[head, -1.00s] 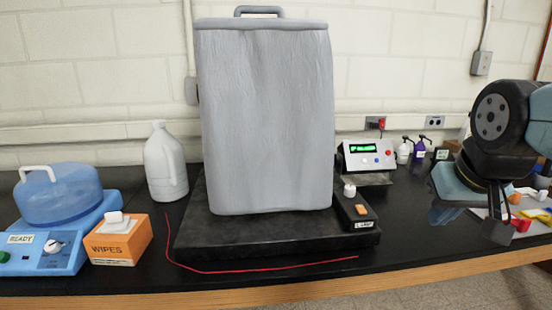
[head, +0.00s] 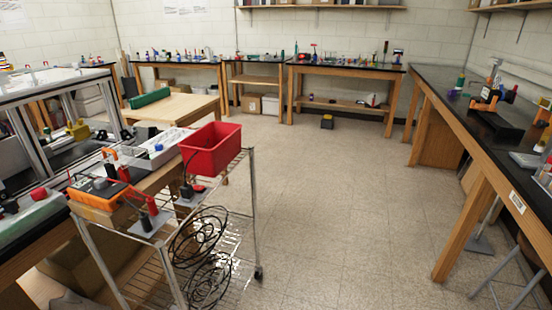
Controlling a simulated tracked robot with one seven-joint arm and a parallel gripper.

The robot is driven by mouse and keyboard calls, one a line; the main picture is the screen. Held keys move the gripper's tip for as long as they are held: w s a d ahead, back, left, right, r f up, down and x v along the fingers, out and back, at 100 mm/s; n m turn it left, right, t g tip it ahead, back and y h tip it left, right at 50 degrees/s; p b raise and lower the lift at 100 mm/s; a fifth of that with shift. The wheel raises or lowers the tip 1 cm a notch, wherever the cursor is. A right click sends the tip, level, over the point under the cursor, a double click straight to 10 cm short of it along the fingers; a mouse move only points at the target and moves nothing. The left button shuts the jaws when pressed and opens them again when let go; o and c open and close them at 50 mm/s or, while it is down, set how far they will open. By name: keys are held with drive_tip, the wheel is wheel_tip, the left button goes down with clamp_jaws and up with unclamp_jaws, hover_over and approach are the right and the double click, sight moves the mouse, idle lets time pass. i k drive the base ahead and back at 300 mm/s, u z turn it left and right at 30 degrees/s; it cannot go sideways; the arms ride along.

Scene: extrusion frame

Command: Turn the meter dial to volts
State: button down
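An orange-cased device (head: 97,195), which looks like the meter, lies at the left on a wooden-topped surface beside a wire cart. Its upper face is grey and dark with a small red part. I cannot make out a dial setting at this size. Black and red leads or probes stand close to it. My gripper and arm are not in this view.
A red bin (head: 211,148) sits on the wire cart (head: 250,212), with coiled black cables hanging below. A metal extrusion frame (head: 52,82) stands behind at left. The tiled floor (head: 335,190) is clear in the middle. A long black-topped bench (head: 462,98) runs along the right.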

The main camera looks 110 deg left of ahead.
sight(101, 183)
drive_tip(key=z, duration=0.4)
drive_tip(key=i, duration=0.1)
drive_tip(key=u, duration=2.9)
drive_tip(key=i, duration=0.2)
drive_tip(key=u, duration=1.95)
drive_tip(key=k, duration=0.8)
drive_tip(key=u, duration=0.25)
drive_tip(key=i, duration=0.75)
drive_tip(key=z, duration=0.05)
